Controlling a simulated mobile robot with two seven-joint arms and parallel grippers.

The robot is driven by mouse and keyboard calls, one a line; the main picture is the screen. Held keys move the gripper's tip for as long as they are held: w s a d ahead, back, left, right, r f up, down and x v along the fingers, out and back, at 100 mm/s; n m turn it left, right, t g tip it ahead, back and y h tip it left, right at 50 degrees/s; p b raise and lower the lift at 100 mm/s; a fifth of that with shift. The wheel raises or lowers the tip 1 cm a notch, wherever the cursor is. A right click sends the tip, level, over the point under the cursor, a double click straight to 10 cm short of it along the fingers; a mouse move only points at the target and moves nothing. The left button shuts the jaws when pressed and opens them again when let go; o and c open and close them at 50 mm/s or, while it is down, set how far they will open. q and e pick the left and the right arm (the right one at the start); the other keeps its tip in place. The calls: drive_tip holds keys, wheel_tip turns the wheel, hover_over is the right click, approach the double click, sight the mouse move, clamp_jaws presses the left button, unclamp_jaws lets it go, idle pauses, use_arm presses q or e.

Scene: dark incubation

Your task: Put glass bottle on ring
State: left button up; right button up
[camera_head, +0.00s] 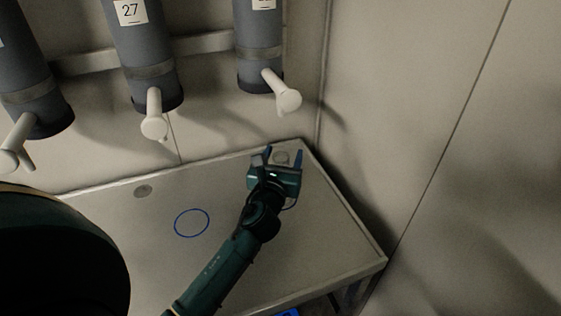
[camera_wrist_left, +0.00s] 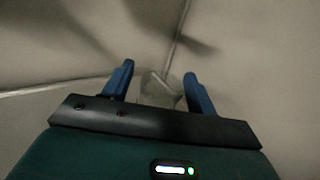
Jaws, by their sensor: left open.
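The blue ring (camera_head: 192,237) is a thin outline on the table, left of my left gripper in the head view, with nothing inside it. The glass bottle (camera_head: 281,157) is a faint, see-through shape near the table's far right corner, mostly hidden by my gripper. My left gripper (camera_head: 284,152) is open, with its blue fingers on either side of the bottle. In the left wrist view the bottle (camera_wrist_left: 157,90) shows dimly between the two spread fingers (camera_wrist_left: 158,82). I cannot tell whether either finger touches it. My right gripper is not in view.
The table (camera_head: 160,255) has a raised edge and stands against walls at the back and right. Grey cylinders with pale handles, one labelled 27 (camera_head: 145,55), hang on the back wall above. The table around the ring is clear.

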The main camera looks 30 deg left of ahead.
use_arm(q)
drive_tip(key=shift+s+d, duration=0.1)
drive_tip(key=shift+s, duration=0.2)
drive_tip(key=v, duration=1.1)
drive_tip(key=shift+s+b, duration=0.15)
drive_tip(key=shift+b, duration=0.25)
